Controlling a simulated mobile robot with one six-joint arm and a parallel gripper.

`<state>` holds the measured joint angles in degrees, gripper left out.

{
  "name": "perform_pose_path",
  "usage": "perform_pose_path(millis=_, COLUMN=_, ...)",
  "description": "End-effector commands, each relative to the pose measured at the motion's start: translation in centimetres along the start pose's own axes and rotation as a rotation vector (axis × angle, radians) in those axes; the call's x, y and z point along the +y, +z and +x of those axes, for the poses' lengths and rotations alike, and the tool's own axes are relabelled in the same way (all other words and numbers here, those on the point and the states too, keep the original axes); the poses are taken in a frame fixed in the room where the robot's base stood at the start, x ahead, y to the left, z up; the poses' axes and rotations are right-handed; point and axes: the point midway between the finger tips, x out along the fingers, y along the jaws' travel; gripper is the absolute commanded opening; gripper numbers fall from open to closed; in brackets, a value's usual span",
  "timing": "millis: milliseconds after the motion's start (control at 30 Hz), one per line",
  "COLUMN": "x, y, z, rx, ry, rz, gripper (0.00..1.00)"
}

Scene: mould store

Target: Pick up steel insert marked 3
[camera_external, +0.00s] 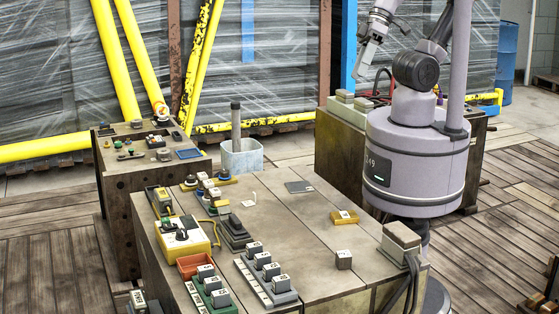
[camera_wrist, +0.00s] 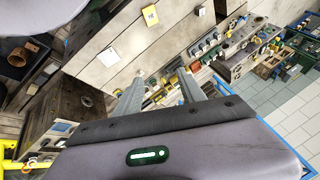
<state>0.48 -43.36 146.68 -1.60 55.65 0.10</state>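Several grey steel inserts with white number labels stand in a grey rack (camera_external: 257,283) and a green rack (camera_external: 200,300) at the front of the wooden-topped bench. A lone dark grey insert (camera_external: 344,260) with a white label stands on the bare bench top to their right; it also shows at the top of the wrist view (camera_wrist: 200,11). The numbers are too small to read surely, so I cannot tell which insert is marked 3. My gripper (camera_wrist: 160,76) is open and empty, its two fingers apart. It is raised well away from the inserts.
The middle of the bench top is mostly clear.

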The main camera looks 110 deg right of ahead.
Motion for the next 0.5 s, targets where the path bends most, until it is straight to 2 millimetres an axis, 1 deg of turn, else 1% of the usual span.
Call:
perform_pose_path(millis=267, x=0.0, y=0.0, z=0.0, rx=0.000, ry=0.000, rz=0.000, gripper=0.55)
perform_pose_path(millis=333, x=-0.4, y=-0.4, z=0.0, rx=-0.009, ry=0.001, rz=-0.021, gripper=0.55)
perform_pose_path(millis=367, x=-0.8, y=-0.8, z=0.0, rx=-0.022, ry=0.002, rz=-0.047, gripper=0.55)
perform_pose_path(millis=433, x=-2.8, y=-2.6, z=0.5, rx=-0.072, ry=0.007, rz=-0.159, gripper=0.55)
perform_pose_path(millis=467, x=-4.0, y=-3.7, z=0.9, rx=-0.100, ry=0.009, rz=-0.229, gripper=0.55)
perform_pose_path(millis=500, x=-6.0, y=-5.2, z=1.9, rx=-0.143, ry=0.010, rz=-0.339, gripper=0.55)
